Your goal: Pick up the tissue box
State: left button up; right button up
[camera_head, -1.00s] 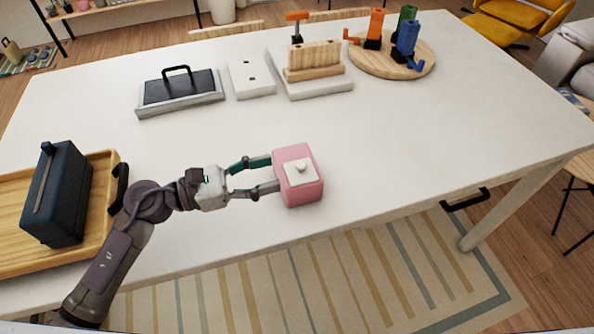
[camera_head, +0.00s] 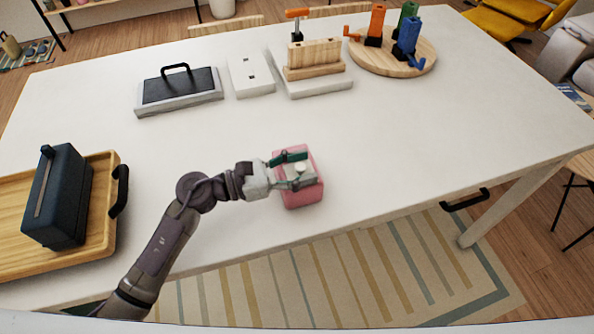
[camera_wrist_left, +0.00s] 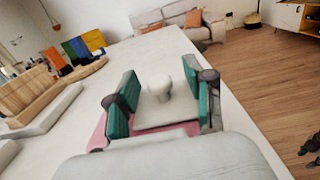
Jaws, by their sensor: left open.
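The pink tissue box (camera_head: 301,195) stands upright on the white table near its front edge. Its top has a pale square panel with a white knob (camera_head: 300,167). My left gripper (camera_head: 303,169) is open, with one finger on each side of the knob and over the box top. In the left wrist view the knob (camera_wrist_left: 160,87) stands between the green-padded fingers (camera_wrist_left: 162,102), with visible gaps on both sides. A strip of the pink box (camera_wrist_left: 98,132) shows below the left finger. My right gripper is not in view.
A wooden tray (camera_head: 105,222) with a dark box (camera_head: 57,200) stands at the left. A black-handled slab (camera_head: 180,92), a white plate (camera_head: 250,76), a wooden block (camera_head: 314,62) and a round board (camera_head: 392,63) line the back. The table's middle and right are clear.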

pick_arm(q)
jog(key=shift+a, duration=0.1)
grip_shut()
jog(key=shift+r, duration=0.1)
dwell(0.4)
